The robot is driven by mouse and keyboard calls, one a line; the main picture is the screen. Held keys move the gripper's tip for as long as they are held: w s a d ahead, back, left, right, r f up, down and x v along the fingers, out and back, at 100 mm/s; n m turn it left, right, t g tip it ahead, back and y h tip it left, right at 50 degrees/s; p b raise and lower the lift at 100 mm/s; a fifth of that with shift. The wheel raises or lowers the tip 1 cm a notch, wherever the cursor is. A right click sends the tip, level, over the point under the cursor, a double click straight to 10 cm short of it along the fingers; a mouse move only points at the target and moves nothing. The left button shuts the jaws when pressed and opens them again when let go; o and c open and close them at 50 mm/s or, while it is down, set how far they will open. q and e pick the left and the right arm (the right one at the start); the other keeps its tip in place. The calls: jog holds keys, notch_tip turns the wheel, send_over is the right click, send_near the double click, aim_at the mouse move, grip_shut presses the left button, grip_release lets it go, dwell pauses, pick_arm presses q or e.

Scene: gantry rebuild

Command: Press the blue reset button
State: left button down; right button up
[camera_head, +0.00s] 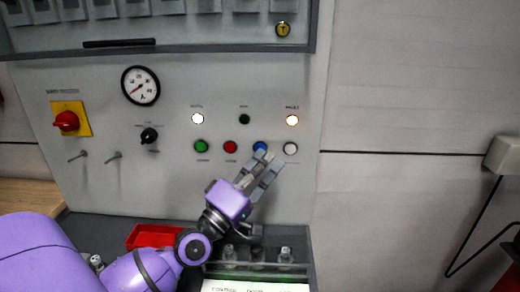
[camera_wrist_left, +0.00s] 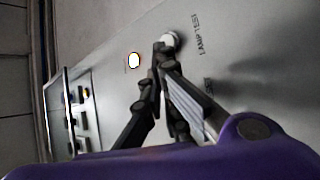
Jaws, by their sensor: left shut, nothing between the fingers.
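The blue button (camera_head: 260,146) sits in the lower row of buttons on the grey panel, between the red button (camera_head: 230,147) and the white button (camera_head: 290,148). My left gripper (camera_head: 268,160) is shut and empty, its fingertips just below and right of the blue button in the head view. Whether they touch the panel I cannot tell. In the left wrist view the closed fingertips (camera_wrist_left: 160,48) overlap the edge of the white button (camera_wrist_left: 170,40) beside the "LAMP TEST" label; the blue button is hidden there. My right gripper is not in view.
A green button (camera_head: 201,146) is further left in the row. Lamps sit above, two of them lit. A rotary knob (camera_head: 149,135), gauge (camera_head: 141,85) and red emergency switch (camera_head: 67,121) are left. A red tray (camera_head: 154,235) lies on the ledge below.

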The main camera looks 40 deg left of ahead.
pick_arm(q)
jog(key=shift+w+a, duration=0.2)
jog(key=shift+w, duration=0.15)
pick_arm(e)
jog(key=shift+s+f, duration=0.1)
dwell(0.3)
pick_arm(q)
jog(key=shift+s, duration=0.1)
jog(key=shift+s+d, duration=0.45)
jog(key=shift+s, duration=0.2)
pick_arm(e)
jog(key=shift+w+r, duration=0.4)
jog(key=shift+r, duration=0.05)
pick_arm(q)
jog(key=s+d, duration=0.1)
jog(key=s+p, duration=0.1)
jog(key=s+d, duration=0.1)
jog(key=s, duration=0.1)
jog(key=shift+s+d+p, duration=0.1)
jog(key=shift+d+p, duration=0.2)
jog(key=shift+p, duration=0.1)
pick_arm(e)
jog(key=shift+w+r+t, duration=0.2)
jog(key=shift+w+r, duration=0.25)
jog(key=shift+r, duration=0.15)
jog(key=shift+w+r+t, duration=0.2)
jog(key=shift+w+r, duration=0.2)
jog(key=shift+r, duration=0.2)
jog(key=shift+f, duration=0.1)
